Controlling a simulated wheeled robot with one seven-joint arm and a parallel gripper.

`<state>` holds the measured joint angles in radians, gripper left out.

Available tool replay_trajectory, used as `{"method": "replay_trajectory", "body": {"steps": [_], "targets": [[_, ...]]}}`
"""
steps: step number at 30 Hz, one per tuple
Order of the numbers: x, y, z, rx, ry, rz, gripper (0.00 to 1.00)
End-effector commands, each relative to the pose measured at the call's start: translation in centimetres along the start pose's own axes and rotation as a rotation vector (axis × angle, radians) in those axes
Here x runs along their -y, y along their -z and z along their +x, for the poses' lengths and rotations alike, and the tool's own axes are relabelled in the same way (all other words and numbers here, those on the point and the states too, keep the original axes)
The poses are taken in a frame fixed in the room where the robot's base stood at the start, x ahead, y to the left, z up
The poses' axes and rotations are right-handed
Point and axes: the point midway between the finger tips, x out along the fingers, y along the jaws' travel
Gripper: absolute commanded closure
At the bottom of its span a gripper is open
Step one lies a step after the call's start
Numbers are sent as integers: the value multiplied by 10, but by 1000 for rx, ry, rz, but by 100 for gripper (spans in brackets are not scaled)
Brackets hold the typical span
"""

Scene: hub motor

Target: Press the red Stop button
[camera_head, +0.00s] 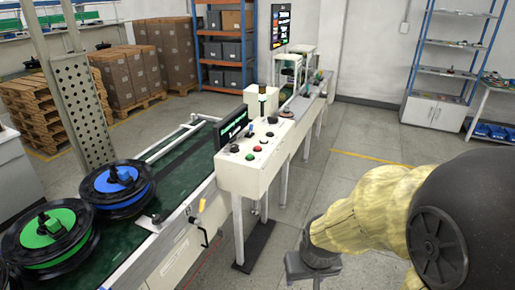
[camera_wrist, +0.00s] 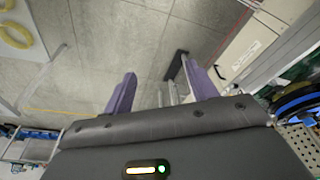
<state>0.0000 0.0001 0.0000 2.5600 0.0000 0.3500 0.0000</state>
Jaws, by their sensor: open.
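The red button (camera_head: 257,147) sits on the sloped top of a white control box (camera_head: 240,178), among several other buttons, in the middle of the head view. Its lettering is too small to read. My gripper (camera_wrist: 158,70) shows in the wrist view with two purple fingers spread apart and nothing between them. Grey floor lies beyond the fingers. In the head view the end of my arm (camera_head: 313,262) hangs low at the right of the control box, well apart from the button. The button cannot be made out in the wrist view.
A green conveyor (camera_head: 125,232) with a blue reel (camera_head: 120,186) and a green reel (camera_head: 52,232) runs at the left. A dark screen (camera_head: 232,128) stands on the box's left side. The floor (camera_head: 345,185) right of the box is clear.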

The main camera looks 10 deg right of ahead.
Motion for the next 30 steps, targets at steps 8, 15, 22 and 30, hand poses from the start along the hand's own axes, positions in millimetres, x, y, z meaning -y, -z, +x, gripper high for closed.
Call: {"method": "replay_trajectory", "body": {"steps": [8,15,22,30], "targets": [[0,0,0,0,0,0,96],[0,0,0,0,0,0,100],[0,0,0,0,0,0,100],[0,0,0,0,0,0,100]]}}
